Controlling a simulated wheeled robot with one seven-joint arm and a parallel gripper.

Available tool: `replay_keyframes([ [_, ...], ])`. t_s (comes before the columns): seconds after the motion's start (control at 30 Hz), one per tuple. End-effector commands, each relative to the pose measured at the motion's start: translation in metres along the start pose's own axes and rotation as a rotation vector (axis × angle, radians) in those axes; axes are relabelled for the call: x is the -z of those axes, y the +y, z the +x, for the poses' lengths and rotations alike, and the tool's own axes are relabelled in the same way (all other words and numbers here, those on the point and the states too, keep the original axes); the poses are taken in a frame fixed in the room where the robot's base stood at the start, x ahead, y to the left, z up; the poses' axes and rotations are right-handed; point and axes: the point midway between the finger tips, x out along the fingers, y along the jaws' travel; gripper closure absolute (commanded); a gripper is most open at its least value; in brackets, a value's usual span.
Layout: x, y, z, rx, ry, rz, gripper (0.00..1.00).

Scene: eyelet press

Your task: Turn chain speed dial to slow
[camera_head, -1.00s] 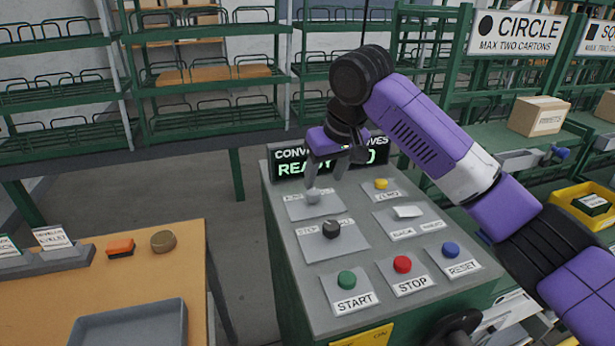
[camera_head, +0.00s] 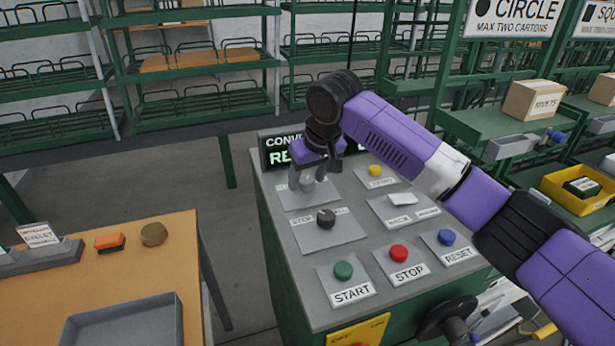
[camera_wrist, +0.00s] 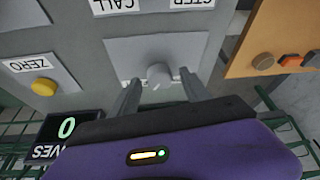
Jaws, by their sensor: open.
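A light grey round dial (camera_head: 307,181) sits on a grey plate at the upper left of the control panel. The wrist view shows this dial (camera_wrist: 158,75) with a short pale pointer mark on its edge. No speed label is readable, so I cannot confirm its name. My gripper (camera_wrist: 160,80) is open, its two fingers on either side of the dial with small gaps; in the head view my gripper (camera_head: 307,184) partly covers the dial. A black dial (camera_head: 326,218) sits below, with step and call labels above it.
The sloped panel (camera_head: 304,262) also carries a yellow zero button (camera_head: 375,170), a white rocker (camera_head: 402,199), and green start (camera_head: 343,270), red stop (camera_head: 398,253) and blue reset (camera_head: 446,237) buttons. The display (camera_head: 283,149) stands behind, partly covered. A wooden table (camera_head: 170,260) stands left.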

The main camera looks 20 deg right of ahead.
Motion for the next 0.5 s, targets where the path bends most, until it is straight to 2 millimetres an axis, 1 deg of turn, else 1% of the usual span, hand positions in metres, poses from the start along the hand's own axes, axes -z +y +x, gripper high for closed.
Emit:
replay_keyframes([
  [0.13, -0.0001, -0.0002, 0.0, 0.0, 0.0, 0.0, 0.45],
  [0.27, -0.0001, -0.0002, -0.0001, 0.0, -0.001, 0.0, 0.7],
  [0.3, -0.0001, -0.0002, -0.0001, 0.0, -0.001, 0.0, 0.78],
  [0.37, -0.0002, -0.0002, -0.0001, 0.0, -0.001, 0.0, 0.9],
  [0.4, -0.0002, -0.0002, -0.0001, 0.0, -0.001, 0.0, 0.98],
  [0.43, -0.0002, -0.0002, -0.0002, 0.0, -0.001, 0.0, 1.0],
  [0.5, -0.0002, -0.0003, -0.0002, 0.0, -0.001, -0.001, 1.0],
])
